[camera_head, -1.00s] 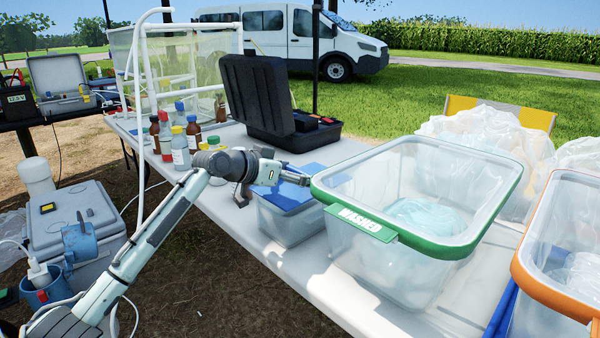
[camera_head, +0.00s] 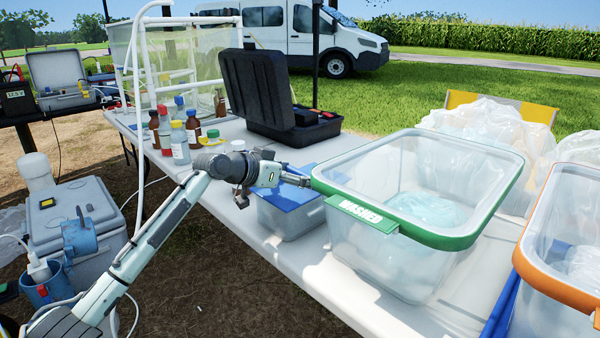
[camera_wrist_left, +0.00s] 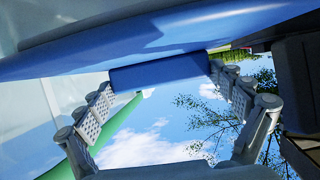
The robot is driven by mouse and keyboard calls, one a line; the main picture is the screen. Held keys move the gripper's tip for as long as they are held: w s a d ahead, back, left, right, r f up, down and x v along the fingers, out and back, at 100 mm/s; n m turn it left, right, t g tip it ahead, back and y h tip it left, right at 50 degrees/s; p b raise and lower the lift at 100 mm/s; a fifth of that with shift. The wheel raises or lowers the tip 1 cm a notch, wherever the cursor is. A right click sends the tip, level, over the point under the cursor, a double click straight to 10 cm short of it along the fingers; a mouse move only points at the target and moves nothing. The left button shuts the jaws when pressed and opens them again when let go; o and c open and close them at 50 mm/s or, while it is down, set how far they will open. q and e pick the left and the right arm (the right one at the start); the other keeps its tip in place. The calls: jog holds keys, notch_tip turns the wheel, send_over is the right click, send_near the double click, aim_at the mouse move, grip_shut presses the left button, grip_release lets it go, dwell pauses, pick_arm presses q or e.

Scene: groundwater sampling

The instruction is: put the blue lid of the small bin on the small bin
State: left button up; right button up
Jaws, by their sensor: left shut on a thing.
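The small bin (camera_head: 290,221) is clear and stands on the table, left of the green-rimmed bin. The blue lid (camera_head: 283,198) lies over its top, roughly level. I cannot tell whether it sits flush on the rim all round. My left gripper (camera_head: 303,180) is at the lid, partly hiding it. In the left wrist view, its fingers (camera_wrist_left: 160,78) are shut on a blue block-like part of the lid, and the lid's blue underside or edge (camera_wrist_left: 150,42) spans the top of the picture. My right gripper is out of view.
The green-rimmed clear bin (camera_head: 400,265) stands close on the right, with an orange-rimmed bin (camera_head: 560,280) beyond it. An open black case (camera_head: 262,95) is behind. Several bottles (camera_head: 180,145) stand to the left. A narrow strip of table in front is clear.

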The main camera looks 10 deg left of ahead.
pick_arm(q)
jog(key=shift+f, duration=0.15)
jog(key=o, duration=0.8)
jog(key=shift+o, duration=0.2)
jog(key=v, duration=1.2)
jog(key=shift+s, duration=0.1)
